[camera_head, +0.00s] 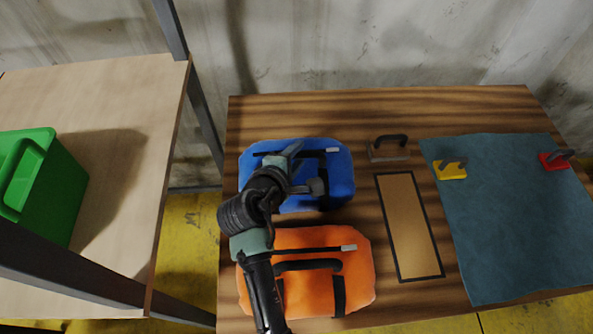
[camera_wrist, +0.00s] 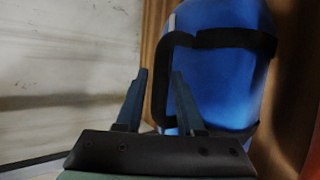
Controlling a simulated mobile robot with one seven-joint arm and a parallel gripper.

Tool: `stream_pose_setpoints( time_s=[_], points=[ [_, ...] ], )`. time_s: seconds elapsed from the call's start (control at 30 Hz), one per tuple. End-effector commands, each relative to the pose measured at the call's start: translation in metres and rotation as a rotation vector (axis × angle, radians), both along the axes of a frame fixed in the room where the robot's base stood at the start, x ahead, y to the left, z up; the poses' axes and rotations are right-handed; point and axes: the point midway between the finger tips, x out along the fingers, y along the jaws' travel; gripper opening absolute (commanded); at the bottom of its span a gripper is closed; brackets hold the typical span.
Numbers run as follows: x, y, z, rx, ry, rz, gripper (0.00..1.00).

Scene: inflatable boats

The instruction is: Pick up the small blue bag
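The small blue bag (camera_head: 340,180) lies on the wooden table at its back left, behind an orange bag. It has dark straps and a black carry handle. My gripper (camera_head: 306,168) is over the blue bag, with its fingers spread and nothing held; my arm hides part of the bag. In the wrist view the blue bag (camera_wrist: 222,70) fills the right of centre. The two fingers of my gripper (camera_wrist: 160,74) stand apart there, and the black handle (camera_wrist: 161,95) shows between them. I cannot tell how deep the handle sits between the fingers.
The orange bag (camera_head: 355,280) lies in front, partly under my arm. To the right are a grey-black handled tool (camera_head: 389,152), a framed tan panel (camera_head: 408,225) and a teal cloth (camera_head: 520,230) with yellow (camera_head: 450,173) and red (camera_head: 553,163) handled pieces. A green crate (camera_head: 62,190) stands on the left shelf.

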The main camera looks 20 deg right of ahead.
Motion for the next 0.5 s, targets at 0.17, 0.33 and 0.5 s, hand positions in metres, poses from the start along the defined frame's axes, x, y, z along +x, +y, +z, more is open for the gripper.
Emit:
stream_pose_setpoints(
  time_s=[0.17, 0.33, 0.5],
  points=[
    [0.0067, -0.0056, -0.0054, 0.000, 0.000, 0.000, 0.37],
    [0.0068, -0.0056, -0.0053, 0.001, 0.000, 0.001, 0.37],
    [0.0068, -0.0054, -0.0052, 0.001, 0.000, 0.001, 0.12]
  ],
)
